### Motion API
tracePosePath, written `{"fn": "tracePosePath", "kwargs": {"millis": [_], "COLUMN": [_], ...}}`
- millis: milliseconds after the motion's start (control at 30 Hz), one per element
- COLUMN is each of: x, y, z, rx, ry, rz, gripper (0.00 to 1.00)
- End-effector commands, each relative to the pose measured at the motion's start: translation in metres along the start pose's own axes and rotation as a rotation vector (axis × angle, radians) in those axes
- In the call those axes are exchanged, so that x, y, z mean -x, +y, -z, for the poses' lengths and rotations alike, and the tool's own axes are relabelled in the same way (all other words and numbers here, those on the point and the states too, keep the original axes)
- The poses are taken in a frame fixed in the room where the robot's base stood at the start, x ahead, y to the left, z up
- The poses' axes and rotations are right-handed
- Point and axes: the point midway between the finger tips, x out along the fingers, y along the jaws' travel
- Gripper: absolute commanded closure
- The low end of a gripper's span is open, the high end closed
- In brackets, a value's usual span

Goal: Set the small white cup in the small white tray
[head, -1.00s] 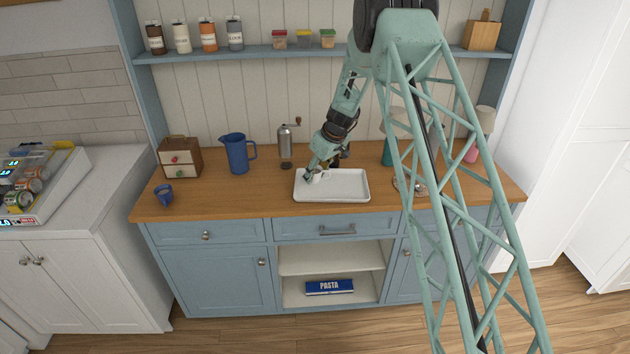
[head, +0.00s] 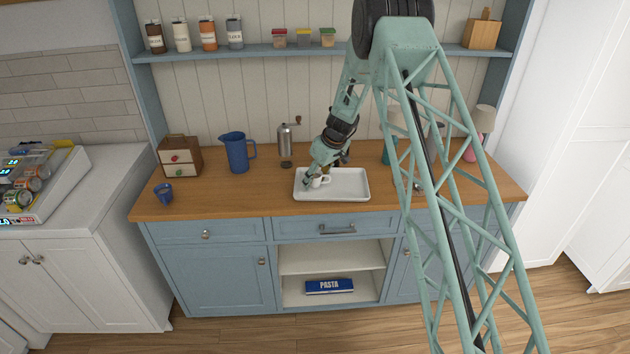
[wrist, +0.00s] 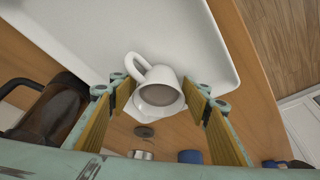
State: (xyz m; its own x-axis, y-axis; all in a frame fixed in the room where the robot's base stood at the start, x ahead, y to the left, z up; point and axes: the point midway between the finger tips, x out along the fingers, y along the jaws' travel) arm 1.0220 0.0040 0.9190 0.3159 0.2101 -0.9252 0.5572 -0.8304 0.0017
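The small white cup (head: 321,181) is over the left part of the small white tray (head: 348,187), low and close to its floor. I cannot tell whether it touches the tray. In the wrist view the cup (wrist: 158,95) shows its open mouth, with its handle toward the upper left, and the tray (wrist: 185,35) lies beyond it. My gripper (head: 314,181) is down at the cup. In the wrist view my gripper (wrist: 160,93) has its yellow-padded fingers on both sides of the cup, seemingly touching it.
A metal grinder (head: 286,146) stands behind the tray's left end. A blue pitcher (head: 237,153), a small drawer box (head: 180,156) and a blue mug (head: 164,194) stand farther left on the wooden counter (head: 225,198). The right half of the tray is empty.

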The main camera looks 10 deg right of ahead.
Motion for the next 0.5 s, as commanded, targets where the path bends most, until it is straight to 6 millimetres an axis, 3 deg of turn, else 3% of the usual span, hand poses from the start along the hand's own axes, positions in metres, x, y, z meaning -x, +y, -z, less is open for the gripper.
{"fn": "tracePosePath", "kwargs": {"millis": [500], "x": [0.0011], "y": [0.0], "z": [0.0005], "rx": [0.0], "ry": [0.0], "rz": [0.0], "gripper": [0.48]}}
